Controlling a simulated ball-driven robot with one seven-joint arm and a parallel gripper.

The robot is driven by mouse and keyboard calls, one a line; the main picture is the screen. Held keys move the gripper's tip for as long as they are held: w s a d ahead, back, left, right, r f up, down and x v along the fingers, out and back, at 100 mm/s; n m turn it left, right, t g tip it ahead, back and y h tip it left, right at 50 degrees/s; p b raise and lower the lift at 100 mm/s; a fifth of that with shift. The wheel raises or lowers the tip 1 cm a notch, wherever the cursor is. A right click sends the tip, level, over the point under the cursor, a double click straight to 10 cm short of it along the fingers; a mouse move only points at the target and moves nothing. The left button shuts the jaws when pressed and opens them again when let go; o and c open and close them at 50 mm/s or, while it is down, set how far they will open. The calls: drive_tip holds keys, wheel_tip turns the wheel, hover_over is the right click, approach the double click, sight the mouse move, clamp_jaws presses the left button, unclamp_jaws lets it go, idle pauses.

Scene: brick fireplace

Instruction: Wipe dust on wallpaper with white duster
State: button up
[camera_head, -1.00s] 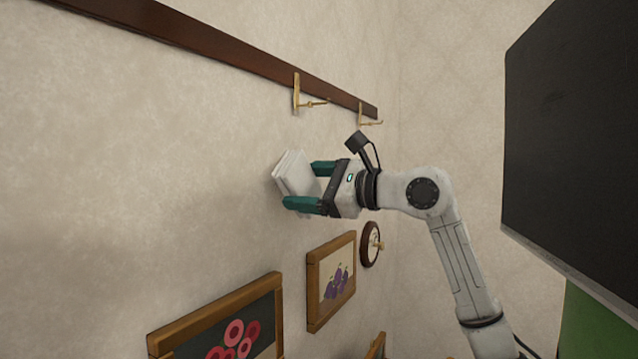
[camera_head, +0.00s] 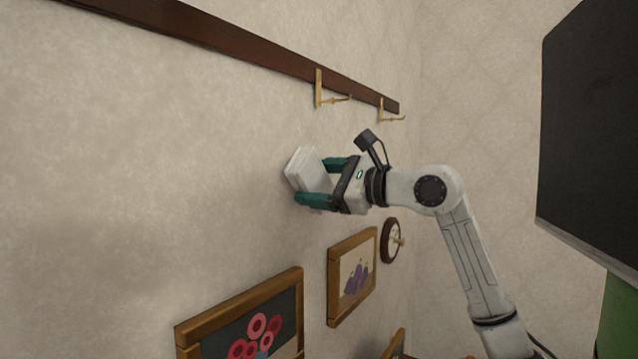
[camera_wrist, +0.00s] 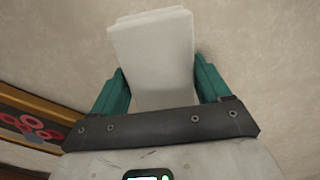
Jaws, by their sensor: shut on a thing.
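The white duster (camera_head: 306,170) is a folded white cloth block at the wallpapered wall (camera_head: 150,150). My gripper (camera_head: 328,182) is shut on the duster, its two teal fingers on either side. The duster also shows between the fingers in the wrist view (camera_wrist: 153,55). Its far face is turned to the wall; I cannot tell whether it touches. A faint darker, greyish patch of dust (camera_head: 235,225) seems to lie on the wallpaper left of and below the duster.
A dark wood rail (camera_head: 230,42) with brass hooks (camera_head: 320,90) runs above. Below are a picture of red rings (camera_head: 250,325), a grape picture (camera_head: 352,275) and a small round wall piece (camera_head: 391,241). A large black panel (camera_head: 590,130) stands at the right.

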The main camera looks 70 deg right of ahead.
sight(330, 180)
drive_tip(key=shift+x, duration=1)
drive_tip(key=shift+d, duration=0.1)
drive_tip(key=shift+s+d+b, duration=0.3)
drive_tip(key=shift+d, duration=0.6)
drive_tip(key=shift+s+d+b, duration=0.3)
drive_tip(key=shift+d, duration=0.6)
drive_tip(key=shift+s+d, duration=0.2)
drive_tip(key=shift+d, duration=0.8)
drive_tip(key=shift+s+d, duration=0.15)
drive_tip(key=shift+d, duration=0.85)
drive_tip(key=shift+a+b, duration=0.15)
drive_tip(key=shift+b, duration=0.35)
drive_tip(key=shift+w+a+b, duration=0.35)
drive_tip(key=shift+a+b, duration=0.05)
drive_tip(key=shift+a, duration=0.9)
drive_tip(key=shift+w+a+b, duration=0.3)
drive_tip(key=shift+a+b, duration=0.05)
drive_tip(key=shift+a, duration=0.9)
drive_tip(key=shift+w+a+b, duration=0.35)
drive_tip(key=shift+a+b, duration=0.05)
drive_tip(key=shift+a, duration=0.9)
drive_tip(key=shift+s+d+r+p, duration=0.15)
drive_tip(key=shift+r+p, duration=0.35)
drive_tip(key=shift+r, duration=0.5)
drive_tip(key=s+d, duration=0.1)
drive_tip(key=d, duration=0.6)
drive_tip(key=shift+s+d, duration=0.3)
drive_tip(key=shift+d, duration=0.05)
